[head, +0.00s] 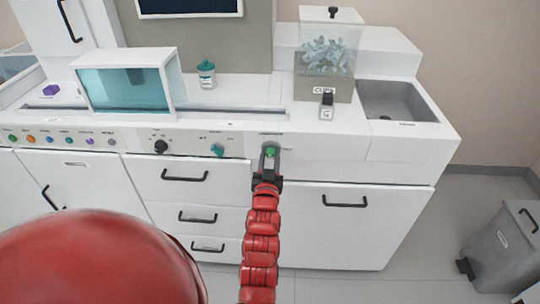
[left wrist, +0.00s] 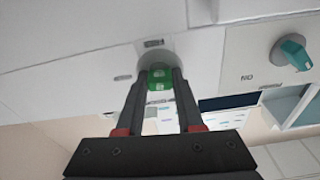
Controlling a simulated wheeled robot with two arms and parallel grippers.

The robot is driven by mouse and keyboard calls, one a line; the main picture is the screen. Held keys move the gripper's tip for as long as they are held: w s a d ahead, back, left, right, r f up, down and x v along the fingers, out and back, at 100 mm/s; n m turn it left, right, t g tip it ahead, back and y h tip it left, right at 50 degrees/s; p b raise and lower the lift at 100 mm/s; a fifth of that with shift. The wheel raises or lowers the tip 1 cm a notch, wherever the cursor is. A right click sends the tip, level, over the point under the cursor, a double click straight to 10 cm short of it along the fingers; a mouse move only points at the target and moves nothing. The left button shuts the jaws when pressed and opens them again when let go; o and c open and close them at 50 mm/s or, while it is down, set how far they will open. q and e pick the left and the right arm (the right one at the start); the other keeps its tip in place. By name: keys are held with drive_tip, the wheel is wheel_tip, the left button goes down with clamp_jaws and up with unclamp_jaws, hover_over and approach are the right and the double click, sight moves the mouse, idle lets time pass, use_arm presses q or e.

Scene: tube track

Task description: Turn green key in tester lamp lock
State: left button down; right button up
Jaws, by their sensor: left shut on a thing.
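The green key (head: 270,152) sits at the lock on the white front panel, right of the knobs, in the head view. It also shows in the left wrist view (left wrist: 160,77), between my fingertips, in front of a round, pale lock plate (left wrist: 149,56). My left gripper (head: 269,160) is shut on the green key; both dark fingers touch its sides in the left wrist view (left wrist: 159,84). How deep the key sits in the lock is hidden by the key and fingers. My right gripper is not in view.
A teal knob (head: 217,149) and a black knob (head: 160,146) are left of the lock. Drawer handles (head: 185,176) stick out below. A clear bin (head: 326,60), a teal-lidded jar (head: 206,73) and a sink (head: 400,100) are on top. A grey pedal bin (head: 505,245) stands at right.

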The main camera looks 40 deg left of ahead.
use_arm(q)
drive_tip(key=shift+r, duration=0.4)
drive_tip(key=shift+r+m, duration=0.1)
drive_tip(key=shift+m, duration=0.3)
drive_tip(key=m, duration=0.2)
drive_tip(key=shift+m+h, duration=0.3)
drive_tip(key=shift+m+t+p, duration=0.3)
drive_tip(key=shift+m+p, duration=0.15)
drive_tip(key=shift+m, duration=1.25)
